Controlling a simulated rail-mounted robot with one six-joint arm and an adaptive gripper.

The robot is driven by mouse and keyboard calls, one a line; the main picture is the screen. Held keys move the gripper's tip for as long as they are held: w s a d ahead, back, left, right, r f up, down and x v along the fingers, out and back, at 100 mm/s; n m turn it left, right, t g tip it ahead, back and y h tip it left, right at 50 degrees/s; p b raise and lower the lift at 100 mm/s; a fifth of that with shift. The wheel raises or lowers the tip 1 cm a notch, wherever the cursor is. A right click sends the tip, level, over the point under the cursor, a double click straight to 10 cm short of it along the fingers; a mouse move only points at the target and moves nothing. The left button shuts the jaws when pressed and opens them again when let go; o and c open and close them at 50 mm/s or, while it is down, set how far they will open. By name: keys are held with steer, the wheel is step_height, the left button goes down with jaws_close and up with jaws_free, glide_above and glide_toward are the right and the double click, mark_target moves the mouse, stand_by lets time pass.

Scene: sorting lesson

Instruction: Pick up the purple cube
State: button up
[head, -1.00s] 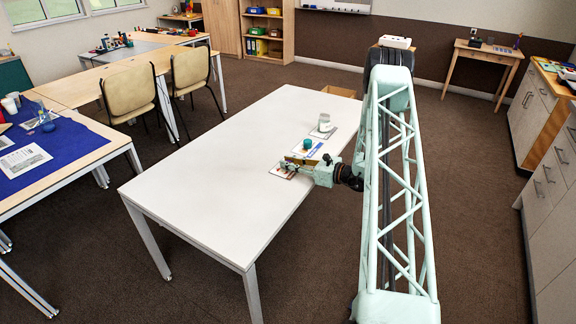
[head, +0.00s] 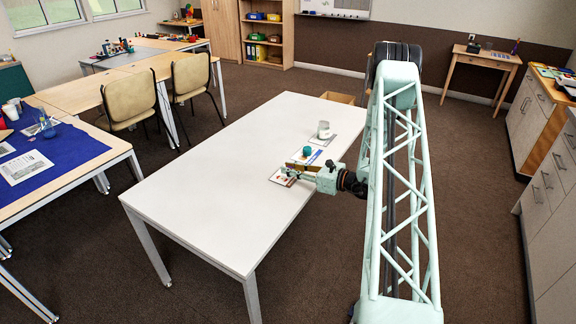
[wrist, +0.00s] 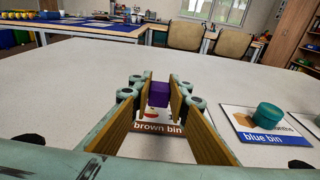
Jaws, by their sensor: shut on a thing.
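The purple cube (wrist: 159,94) sits between the fingertips of my gripper (wrist: 159,96) in the wrist view, and the gripper is shut on it. Behind and under it is a card labelled "brown bin" (wrist: 172,128), partly hidden by the fingers. I cannot tell whether the cube touches the card or is a little above it. In the head view my gripper (head: 291,172) is over that card (head: 279,180) at the right edge of the white table, and the cube cannot be made out.
A teal round object (wrist: 269,115) stands on the "blue bin" card (wrist: 262,138), right of my gripper. Farther along is a pale cup (head: 323,130) on another card. The left and middle of the white table (head: 215,190) are clear. Two chairs (head: 192,78) stand beyond it.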

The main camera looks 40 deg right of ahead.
steer(key=s+a, duration=0.2)
steer(key=s, duration=0.1)
steer(key=s+a+p, duration=0.1)
steer(key=s+a, duration=0.1)
steer(key=s, duration=0.1)
steer(key=s+a+r, duration=0.1)
steer(key=s+a, duration=0.1)
steer(key=s, duration=0.2)
steer(key=shift+r+p, duration=0.1)
steer(key=shift+p, duration=0.2)
